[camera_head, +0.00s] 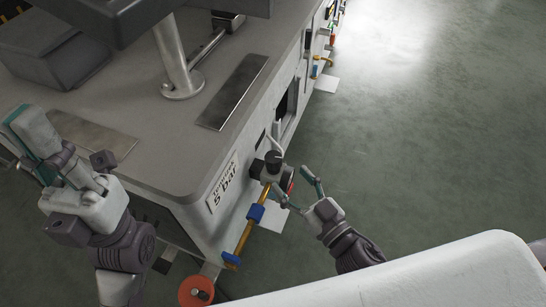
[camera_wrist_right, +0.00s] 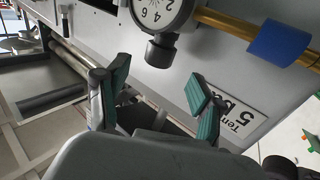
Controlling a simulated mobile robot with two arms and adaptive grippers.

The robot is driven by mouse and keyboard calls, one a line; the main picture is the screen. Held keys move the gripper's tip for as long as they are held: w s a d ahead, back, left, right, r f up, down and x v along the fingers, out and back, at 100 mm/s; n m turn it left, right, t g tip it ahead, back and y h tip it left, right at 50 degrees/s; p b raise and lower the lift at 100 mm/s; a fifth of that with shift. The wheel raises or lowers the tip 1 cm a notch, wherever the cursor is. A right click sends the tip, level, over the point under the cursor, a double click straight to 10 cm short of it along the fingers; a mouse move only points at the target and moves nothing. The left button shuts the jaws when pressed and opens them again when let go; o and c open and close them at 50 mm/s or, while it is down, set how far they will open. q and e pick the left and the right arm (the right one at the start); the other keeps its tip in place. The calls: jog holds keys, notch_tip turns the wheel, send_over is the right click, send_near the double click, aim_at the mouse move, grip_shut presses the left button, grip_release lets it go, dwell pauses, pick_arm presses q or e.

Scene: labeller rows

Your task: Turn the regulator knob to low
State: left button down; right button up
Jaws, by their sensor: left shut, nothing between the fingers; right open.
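The black regulator knob (camera_head: 273,158) sits on top of a regulator on the side of the grey machine, beside a brass pipe (camera_head: 244,238). In the right wrist view, the dark knob (camera_wrist_right: 160,52) stands next to a round white gauge (camera_wrist_right: 158,14) with numbers. My right gripper (camera_head: 294,184) is open and empty just right of the regulator, apart from the knob. In its wrist view, the teal fingers (camera_wrist_right: 158,76) are spread, with the knob beyond the gap between them. My left gripper (camera_head: 30,130) is shut and empty above the machine top at the left.
A sign reading "5 bar" (camera_head: 224,183) is on the machine's side. Blue clamps (camera_head: 256,213) sit on the brass pipe. A red disc (camera_head: 197,291) is at the bottom. Open green floor (camera_head: 420,130) lies to the right. A metal post (camera_head: 176,60) stands on the machine top.

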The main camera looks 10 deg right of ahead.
aim_at(278, 166)
jog(key=x, duration=0.7)
jog(key=shift+w+a, duration=0.1)
jog(key=shift+w, duration=0.25)
